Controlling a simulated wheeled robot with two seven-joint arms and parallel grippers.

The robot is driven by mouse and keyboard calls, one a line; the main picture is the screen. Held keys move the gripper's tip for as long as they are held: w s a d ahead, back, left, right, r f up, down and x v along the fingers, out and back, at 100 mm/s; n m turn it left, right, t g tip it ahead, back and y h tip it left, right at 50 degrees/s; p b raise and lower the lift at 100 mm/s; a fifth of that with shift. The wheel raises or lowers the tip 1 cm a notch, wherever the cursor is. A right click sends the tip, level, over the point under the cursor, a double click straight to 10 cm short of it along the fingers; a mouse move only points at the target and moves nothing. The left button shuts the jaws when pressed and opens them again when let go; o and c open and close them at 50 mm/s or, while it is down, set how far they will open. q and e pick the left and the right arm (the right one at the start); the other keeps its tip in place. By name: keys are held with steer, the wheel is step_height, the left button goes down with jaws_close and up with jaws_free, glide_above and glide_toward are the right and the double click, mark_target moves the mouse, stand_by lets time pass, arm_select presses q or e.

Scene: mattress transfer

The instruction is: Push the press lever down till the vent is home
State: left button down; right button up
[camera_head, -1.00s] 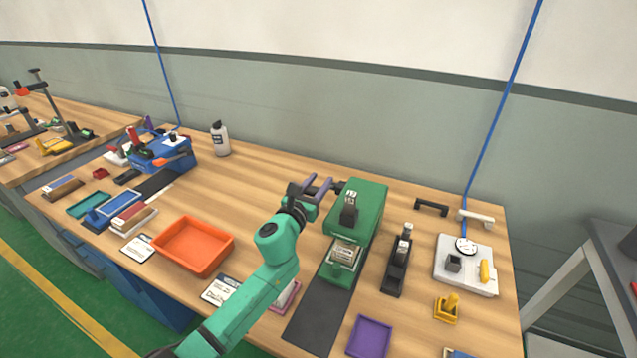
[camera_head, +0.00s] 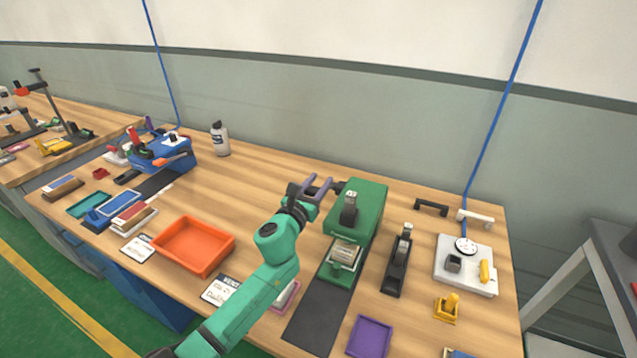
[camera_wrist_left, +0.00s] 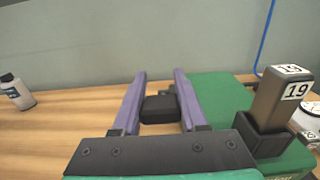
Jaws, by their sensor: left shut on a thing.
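The green press (camera_head: 366,205) stands on the workbench with a dark upright block on top; in the left wrist view this block (camera_wrist_left: 283,95) is tagged 19. The press lever's black handle (camera_wrist_left: 159,109) sits between the two purple fingers of my left gripper (camera_head: 321,186), at the press's left side. The left gripper is shut on this handle. A small pale part (camera_head: 347,252), perhaps the vent, lies in the front of the press; how deep it sits I cannot tell. My right gripper is not in view.
An orange tray (camera_head: 194,246) lies left of my arm. A dark stapler-like tool (camera_head: 398,262), a purple tray (camera_head: 370,337) and a white gauge board (camera_head: 466,277) lie to the right. A bottle (camera_head: 220,139) stands at the back.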

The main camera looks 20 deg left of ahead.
arm_select(q)
steer(key=f+b, duration=0.1)
steer(key=s+f+b, duration=0.1)
steer(key=f+b, duration=0.1)
steer(key=s+f+b, duration=0.1)
steer(key=f, duration=0.1)
steer(key=shift+s+a+f, duration=0.1)
steer(key=shift+s+f, duration=0.05)
steer(key=shift+s, duration=0.1)
steer(key=shift+r, duration=0.2)
stand_by(0.8)
steer(key=shift+c, duration=2.2)
jaws_free()
steer(key=shift+s+r, duration=0.1)
steer(key=shift+s, duration=0.1)
